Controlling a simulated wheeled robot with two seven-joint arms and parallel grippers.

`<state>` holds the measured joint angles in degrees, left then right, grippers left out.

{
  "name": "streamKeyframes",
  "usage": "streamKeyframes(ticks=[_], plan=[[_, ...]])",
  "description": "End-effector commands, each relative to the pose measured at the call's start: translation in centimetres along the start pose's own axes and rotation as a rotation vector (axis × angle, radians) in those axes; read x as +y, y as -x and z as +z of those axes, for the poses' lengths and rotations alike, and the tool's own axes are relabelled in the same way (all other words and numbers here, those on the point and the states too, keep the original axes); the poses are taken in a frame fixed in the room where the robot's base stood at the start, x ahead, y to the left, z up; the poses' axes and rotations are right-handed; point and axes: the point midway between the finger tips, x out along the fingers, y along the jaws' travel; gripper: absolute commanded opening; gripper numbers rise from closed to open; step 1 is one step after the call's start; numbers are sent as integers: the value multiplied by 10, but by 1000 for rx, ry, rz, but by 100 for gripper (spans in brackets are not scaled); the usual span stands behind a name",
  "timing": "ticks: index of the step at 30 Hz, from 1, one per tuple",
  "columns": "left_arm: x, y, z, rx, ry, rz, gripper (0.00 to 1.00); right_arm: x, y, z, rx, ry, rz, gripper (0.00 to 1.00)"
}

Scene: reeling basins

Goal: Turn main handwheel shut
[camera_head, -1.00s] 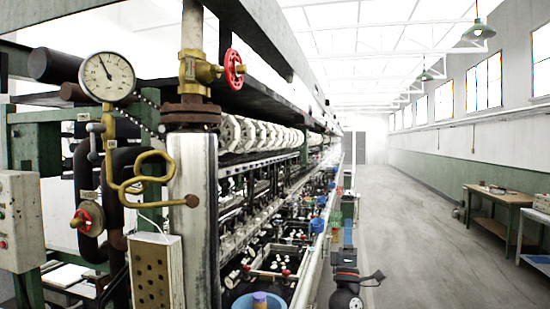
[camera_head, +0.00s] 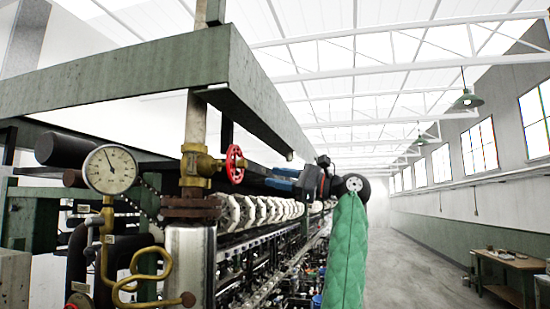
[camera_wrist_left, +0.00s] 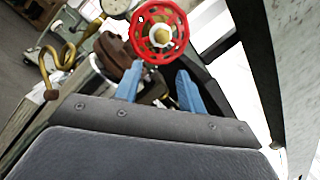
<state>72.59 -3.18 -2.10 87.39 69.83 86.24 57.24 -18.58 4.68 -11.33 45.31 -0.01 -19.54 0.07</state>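The red main handwheel (camera_head: 236,164) sits on a brass valve (camera_head: 197,164) on the vertical pipe, left of centre in the head view. In the left wrist view the handwheel (camera_wrist_left: 160,30) is face-on at top centre, with a pale hub. My left gripper (camera_head: 270,178) has blue fingers pointing left toward the handwheel, a short gap to its right. In the left wrist view my left gripper (camera_wrist_left: 155,72) has its fingers apart with nothing held between them. The wheel appears just beyond the fingertips. My right gripper is not in view.
A pressure gauge (camera_head: 110,169) and coiled brass tube (camera_head: 143,277) stand left of the valve. A green overhead beam (camera_head: 120,75) runs above it. White reels (camera_head: 262,210) line the machine below my gripper. The aisle floor at right is open, with a wooden table (camera_head: 508,265) by the wall.

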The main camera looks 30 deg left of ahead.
Motion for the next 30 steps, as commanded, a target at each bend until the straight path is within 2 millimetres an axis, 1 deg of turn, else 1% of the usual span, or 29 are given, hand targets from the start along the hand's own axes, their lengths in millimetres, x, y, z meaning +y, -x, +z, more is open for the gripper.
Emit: streamKeyframes(ticks=[1,4,9,14,21,24,30], plan=[[-4,-5,13,37,30,30,40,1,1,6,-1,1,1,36],[-7,-11,27,100,76,79,40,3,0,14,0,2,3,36],[-8,-16,37,151,111,119,40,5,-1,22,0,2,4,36],[-7,-28,36,157,115,125,40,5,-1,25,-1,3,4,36],[-3,-59,31,154,114,125,40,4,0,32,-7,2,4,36],[-2,-70,29,155,113,124,40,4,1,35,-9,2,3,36],[0,-82,26,156,113,123,40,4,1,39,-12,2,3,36]])
